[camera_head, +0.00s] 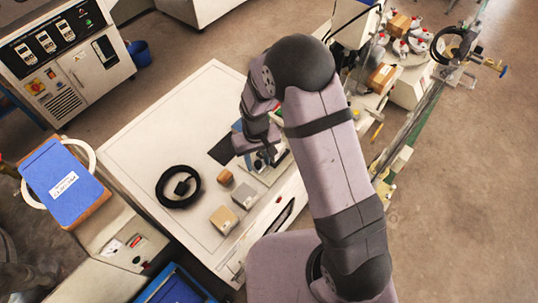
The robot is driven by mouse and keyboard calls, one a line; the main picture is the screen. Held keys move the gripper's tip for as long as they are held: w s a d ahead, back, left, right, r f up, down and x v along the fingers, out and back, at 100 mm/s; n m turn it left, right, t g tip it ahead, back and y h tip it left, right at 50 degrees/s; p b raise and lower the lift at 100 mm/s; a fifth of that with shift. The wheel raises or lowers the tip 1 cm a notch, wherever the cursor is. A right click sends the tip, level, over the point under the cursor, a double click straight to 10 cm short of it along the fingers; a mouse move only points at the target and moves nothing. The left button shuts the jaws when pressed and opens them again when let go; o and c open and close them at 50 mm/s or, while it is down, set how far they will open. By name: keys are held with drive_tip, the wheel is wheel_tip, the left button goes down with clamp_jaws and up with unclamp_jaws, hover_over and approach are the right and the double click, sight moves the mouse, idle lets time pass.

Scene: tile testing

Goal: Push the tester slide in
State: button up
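My arm reaches over the white bench (150,140) from the lower right. My gripper (264,161) points down at the right part of the bench, beside a small grey metal device (272,174) that may be the tester with its slide. The arm and gripper cover much of this device, so I cannot make out the slide's position or whether the gripper touches it. The fingertips are small and dark here, and I cannot tell whether they are open or shut.
A black coiled cable (162,196), a small brown block (225,178), a grey block (245,195) and a tan block (223,219) lie on the bench. A dark flat pad (222,150) lies left of my gripper. The bench's upper left is clear.

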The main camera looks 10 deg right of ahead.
drive_tip(key=c, duration=0.9)
drive_tip(key=shift+w+d, duration=2.05)
drive_tip(key=shift+w+d, duration=2.05)
drive_tip(key=o, duration=0.7)
drive_tip(key=shift+w, duration=0.15)
drive_tip(key=shift+c, duration=0.2)
